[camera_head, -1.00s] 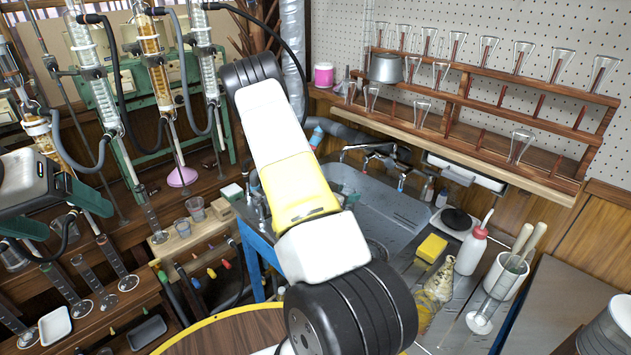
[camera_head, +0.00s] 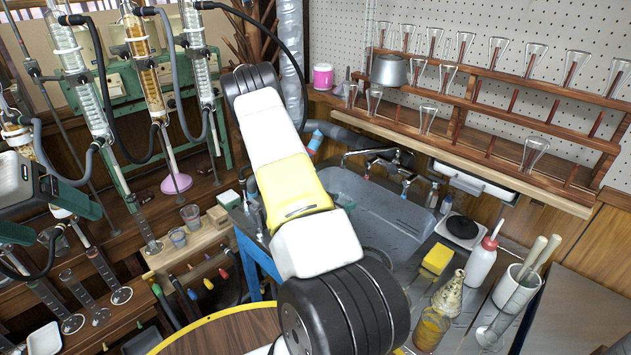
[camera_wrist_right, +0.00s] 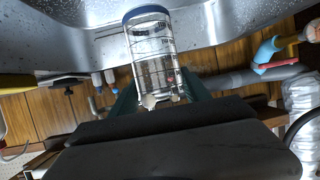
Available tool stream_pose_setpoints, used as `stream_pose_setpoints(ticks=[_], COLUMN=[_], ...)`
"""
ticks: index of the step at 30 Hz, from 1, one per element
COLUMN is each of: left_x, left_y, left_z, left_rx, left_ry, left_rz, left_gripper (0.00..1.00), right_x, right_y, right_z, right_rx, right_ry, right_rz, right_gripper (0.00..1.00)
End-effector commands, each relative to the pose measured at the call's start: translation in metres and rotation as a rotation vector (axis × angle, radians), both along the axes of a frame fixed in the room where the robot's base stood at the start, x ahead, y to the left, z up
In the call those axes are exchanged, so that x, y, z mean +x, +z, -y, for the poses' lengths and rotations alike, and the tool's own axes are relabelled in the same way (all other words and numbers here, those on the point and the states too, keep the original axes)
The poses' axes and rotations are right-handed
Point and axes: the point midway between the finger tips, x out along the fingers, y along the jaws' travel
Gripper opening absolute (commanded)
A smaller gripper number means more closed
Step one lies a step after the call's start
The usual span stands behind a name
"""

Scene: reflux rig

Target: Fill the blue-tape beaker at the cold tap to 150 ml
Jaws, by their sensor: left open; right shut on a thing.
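The beaker with a blue band (camera_wrist_right: 152,60) is clear glass with dark markings. It shows in the right wrist view, between the green fingers of my right gripper (camera_wrist_right: 158,98), which is shut on it. The blue band is at its upper end in that picture; a water level cannot be made out. In the head view my right arm hides the right gripper and most or all of the beaker. Taps (camera_head: 378,160) stand over the sink (camera_head: 375,205). My left gripper (camera_head: 48,215) is open and empty at the left, above the wooden shelf.
A yellow sponge (camera_head: 437,256), a wash bottle (camera_head: 482,262) and an amber flask (camera_head: 431,328) stand right of the sink. Glass condensers (camera_head: 145,60) hang at the left. A rack of conical glassware (camera_head: 490,95) is on the back wall. The sink's metal wall (camera_wrist_right: 225,25) is near the beaker.

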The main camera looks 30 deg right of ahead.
Motion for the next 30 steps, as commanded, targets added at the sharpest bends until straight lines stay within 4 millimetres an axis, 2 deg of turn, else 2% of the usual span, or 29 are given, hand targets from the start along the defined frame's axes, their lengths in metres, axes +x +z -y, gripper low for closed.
stream_pose_setpoints(ticks=[3, 24, 30], left_x=[0.0, 0.0, 0.0], left_y=[0.0, 0.0, 0.0], left_z=[0.0, 0.0, 0.0], left_rx=[0.0, 0.0, 0.0], left_ry=[0.0, 0.0, 0.0], left_rz=[0.0, 0.0, 0.0], left_gripper=[0.77, 0.77, 0.77], right_x=[-0.001, -0.001, 0.027], right_y=[-0.021, -0.133, -0.132], right_z=[0.001, 0.0, 0.018], right_rx=[-0.001, 0.0, 0.0], right_ry=[0.0, -0.001, -0.002], right_rz=[-0.002, 0.0, 0.005], right_gripper=[0.02, 0.02, 0.02])
